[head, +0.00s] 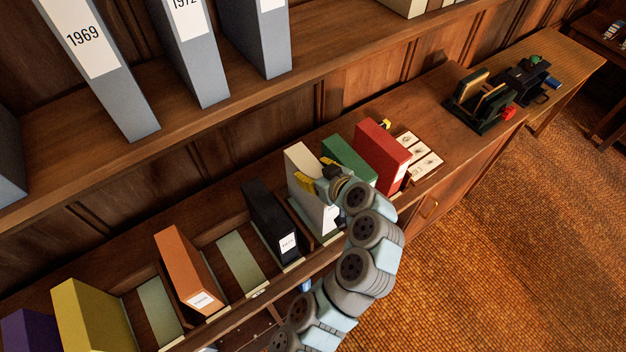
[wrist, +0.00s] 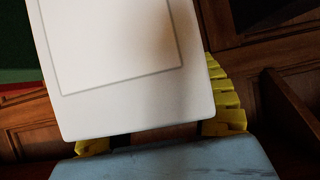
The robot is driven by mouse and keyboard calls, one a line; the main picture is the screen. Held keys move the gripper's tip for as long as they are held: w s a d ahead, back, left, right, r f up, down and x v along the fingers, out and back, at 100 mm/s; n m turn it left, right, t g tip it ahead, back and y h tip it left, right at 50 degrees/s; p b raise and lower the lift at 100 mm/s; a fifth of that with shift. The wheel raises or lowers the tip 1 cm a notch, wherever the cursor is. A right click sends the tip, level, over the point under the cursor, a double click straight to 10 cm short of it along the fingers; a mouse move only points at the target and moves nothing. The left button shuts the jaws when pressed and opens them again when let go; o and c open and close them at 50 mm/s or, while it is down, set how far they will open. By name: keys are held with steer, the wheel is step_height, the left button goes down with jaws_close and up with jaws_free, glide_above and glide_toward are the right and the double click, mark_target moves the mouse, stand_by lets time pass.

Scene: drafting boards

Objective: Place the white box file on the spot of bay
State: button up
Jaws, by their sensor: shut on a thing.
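The white box file (head: 302,163) stands upright, slightly tilted in the picture, between the black and green files in the head view. My gripper (head: 319,181) is shut on it, with yellow fingers on its two sides. In the wrist view the white box file (wrist: 120,60) fills the middle, with the yellow fingers of my gripper (wrist: 158,135) at both sides. A pale green strip of a bay (head: 299,219) shows beside the file's lower left. I cannot tell whether the file's bottom touches the shelf. Empty bays with pale green strips (head: 241,260) lie farther left; another (head: 160,312) lies beyond the orange file.
A black file (head: 268,215), orange file (head: 187,268) and yellow file (head: 88,315) stand to the left. A green file (head: 348,158) and red file (head: 383,152) stand close to the right. A shelf of grey files (head: 190,60) overhangs behind. Cards (head: 420,158) lie right.

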steer(key=shift+w+f+p, duration=0.1)
steer(key=shift+f+p, duration=0.3)
steer(key=shift+f, duration=1.7)
steer(key=o, duration=1.2)
steer(key=shift+d, duration=0.1)
